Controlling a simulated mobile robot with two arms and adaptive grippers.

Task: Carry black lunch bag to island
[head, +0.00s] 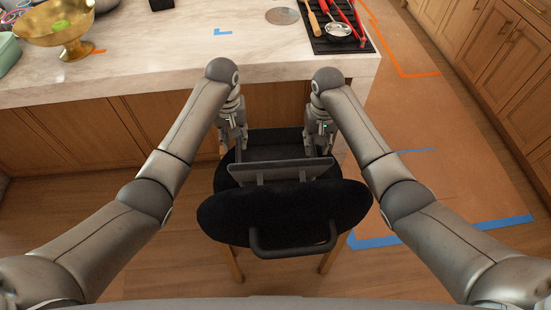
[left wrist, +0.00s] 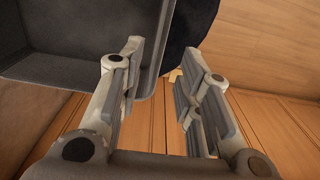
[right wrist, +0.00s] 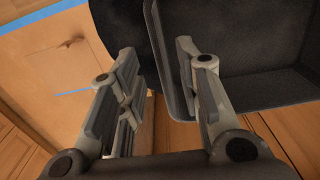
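The black lunch bag (head: 275,141) is a dark, open-topped box on the black seat of a chair, between my two grippers. My left gripper (head: 235,148) is at its left side, and my right gripper (head: 320,148) is at its right side. In the left wrist view the bag (left wrist: 60,75) shows its open inside; the fingers are apart, one overlapping the bag's edge. In the right wrist view the bag (right wrist: 255,90) also shows, with the fingers apart and one overlapping its edge. I cannot tell whether any finger touches it. The island (head: 180,65) has a pale marble top.
The chair's black backrest (head: 275,207) with a grey handle stands nearest me. On the island are a gold bowl (head: 68,25), a green container (head: 8,48) and a black tray with utensils (head: 322,42). The middle of the island top is largely clear. Taped floor lies right.

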